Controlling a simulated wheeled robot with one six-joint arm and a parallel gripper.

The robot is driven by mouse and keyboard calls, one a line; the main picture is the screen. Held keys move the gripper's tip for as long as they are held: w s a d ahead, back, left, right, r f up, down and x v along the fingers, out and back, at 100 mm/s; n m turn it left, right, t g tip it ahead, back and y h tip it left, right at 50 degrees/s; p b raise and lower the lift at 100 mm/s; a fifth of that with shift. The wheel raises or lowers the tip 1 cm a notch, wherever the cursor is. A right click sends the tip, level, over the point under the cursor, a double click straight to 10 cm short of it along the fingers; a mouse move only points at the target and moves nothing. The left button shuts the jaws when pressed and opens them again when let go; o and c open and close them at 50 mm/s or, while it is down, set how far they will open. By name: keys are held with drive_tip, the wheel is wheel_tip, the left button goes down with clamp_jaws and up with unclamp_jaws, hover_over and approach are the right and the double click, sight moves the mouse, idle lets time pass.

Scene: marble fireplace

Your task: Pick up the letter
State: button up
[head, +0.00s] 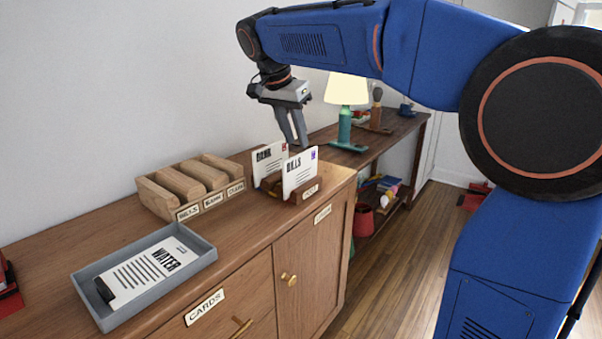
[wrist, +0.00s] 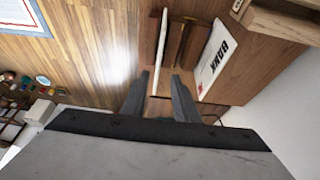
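A third letter, marked WATER (head: 150,272), lies flat in a grey tray (head: 204,257). My gripper (head: 297,144) is open and empty, pointing down just above and behind the holder. In the wrist view, the BILLS letter (wrist: 160,45) shows edge-on beyond the gap between my fingertips (wrist: 160,90), and the BANK letter (wrist: 215,58) is to the right.
A wooden slotted sorter (head: 190,187) with labels stands left of the holder on the cabinet top (head: 235,225). A lamp with a green base (head: 344,127) stands on the lower table behind. A wall runs along the back. Open floor (head: 400,255) lies to the right.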

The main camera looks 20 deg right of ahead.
sight(301, 153)
drive_tip(key=shift+s+x, duration=0.15)
drive_tip(key=shift+x, duration=1.4)
drive_tip(key=shift+s+x, duration=0.2)
drive_tip(key=shift+x, duration=1.35)
drive_tip(key=shift+a+f, duration=0.1)
drive_tip(key=shift+f, duration=0.25)
clamp_jaws()
